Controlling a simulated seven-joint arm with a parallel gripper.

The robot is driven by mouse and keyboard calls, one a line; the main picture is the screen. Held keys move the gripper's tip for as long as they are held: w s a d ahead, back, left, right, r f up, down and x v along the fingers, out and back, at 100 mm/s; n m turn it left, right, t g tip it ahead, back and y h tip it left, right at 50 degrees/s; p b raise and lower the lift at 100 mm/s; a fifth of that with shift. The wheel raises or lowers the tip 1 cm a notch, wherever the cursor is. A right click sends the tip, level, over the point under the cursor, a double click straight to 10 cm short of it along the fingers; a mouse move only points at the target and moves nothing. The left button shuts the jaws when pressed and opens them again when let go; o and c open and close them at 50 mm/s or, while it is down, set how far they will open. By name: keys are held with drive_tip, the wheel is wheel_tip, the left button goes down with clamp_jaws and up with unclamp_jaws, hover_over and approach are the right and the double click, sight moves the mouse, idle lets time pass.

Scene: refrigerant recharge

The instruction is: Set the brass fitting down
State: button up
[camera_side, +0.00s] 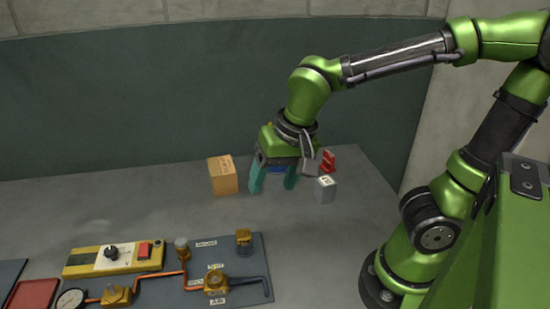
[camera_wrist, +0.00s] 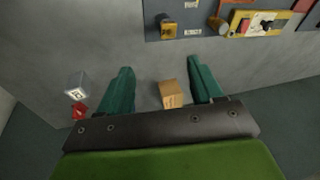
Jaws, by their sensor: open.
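A brass fitting (camera_side: 243,238) stands upright at the back right of the dark grey panel (camera_side: 225,253), apart from my gripper. It also shows in the wrist view (camera_wrist: 167,27) at the panel's edge. My gripper (camera_side: 271,188) is open, its teal fingers pointing down near the table's back, behind the panel. In the wrist view nothing is held between the fingers (camera_wrist: 163,82). Other brass parts are joined to the copper pipe: a valve (camera_side: 216,282) and a block (camera_side: 116,296) beside the gauge.
A cardboard box (camera_side: 223,176) stands just left of my gripper. A grey block (camera_side: 325,189) and a red object (camera_side: 328,162) are to its right. A yellow unit (camera_side: 113,258) with a knob and red switch lies left. Table between gripper and panel is clear.

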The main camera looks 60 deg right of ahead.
drive_tip(key=s+d+r+n+t+y, duration=0.1)
drive_tip(key=s+d+r+n+t, duration=0.1)
drive_tip(key=s+d+r+t, duration=0.1)
drive_tip(key=shift+d+r+n+t, duration=0.3)
drive_tip(key=shift+d+r+n, duration=0.1)
